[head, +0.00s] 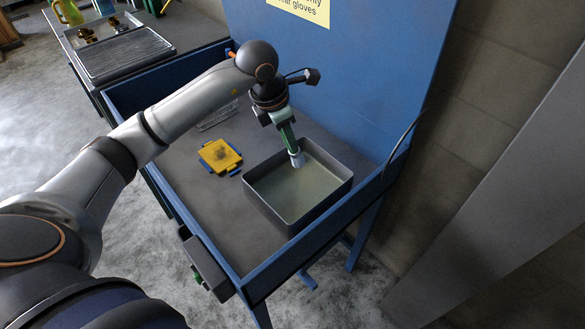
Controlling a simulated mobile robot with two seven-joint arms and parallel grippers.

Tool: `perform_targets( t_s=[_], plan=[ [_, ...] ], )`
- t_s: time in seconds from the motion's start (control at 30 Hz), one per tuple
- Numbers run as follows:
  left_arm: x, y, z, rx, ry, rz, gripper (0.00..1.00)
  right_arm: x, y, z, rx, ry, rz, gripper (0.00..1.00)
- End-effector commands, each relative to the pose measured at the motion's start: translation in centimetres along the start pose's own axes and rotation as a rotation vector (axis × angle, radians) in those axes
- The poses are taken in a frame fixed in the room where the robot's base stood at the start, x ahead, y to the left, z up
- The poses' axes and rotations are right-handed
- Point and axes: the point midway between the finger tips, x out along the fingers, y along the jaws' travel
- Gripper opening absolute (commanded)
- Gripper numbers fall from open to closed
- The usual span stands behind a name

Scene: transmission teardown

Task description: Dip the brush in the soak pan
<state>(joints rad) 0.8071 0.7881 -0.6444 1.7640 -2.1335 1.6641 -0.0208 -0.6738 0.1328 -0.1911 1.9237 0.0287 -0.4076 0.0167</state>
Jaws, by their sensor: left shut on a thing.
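The brush (288,137) has a green handle and a pale head that points down. My left gripper (280,115) is shut on the brush handle and holds it over the far part of the soak pan. The soak pan (278,212) is a dark square-sided pan of cloudy greenish liquid on the blue bench. The brush head is at about the pan's far rim line in the picture; I cannot tell whether it touches the liquid. My right gripper is not in view.
A yellow sponge-like block on a blue-edged holder (219,156) lies left of the pan. A wire rack (217,116) stands behind it. The blue bench rim (293,263) and tall blue back panel (350,60) enclose the work area. A ridged tray (125,54) is at the upper left.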

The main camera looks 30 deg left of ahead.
Motion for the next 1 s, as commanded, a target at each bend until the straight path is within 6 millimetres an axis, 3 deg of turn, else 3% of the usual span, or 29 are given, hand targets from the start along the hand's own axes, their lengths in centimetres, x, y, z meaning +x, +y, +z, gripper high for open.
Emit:
perform_targets(
  t_s=[0.5, 1.0],
  plan=[
    [-3.8, 0.4, 1.1, 0.001, -0.001, 0.001, 0.00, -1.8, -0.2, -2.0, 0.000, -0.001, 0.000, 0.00],
    [-3.8, 0.4, 1.1, 0.000, 0.000, 0.000, 0.00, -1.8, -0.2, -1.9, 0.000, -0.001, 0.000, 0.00]
  ],
)
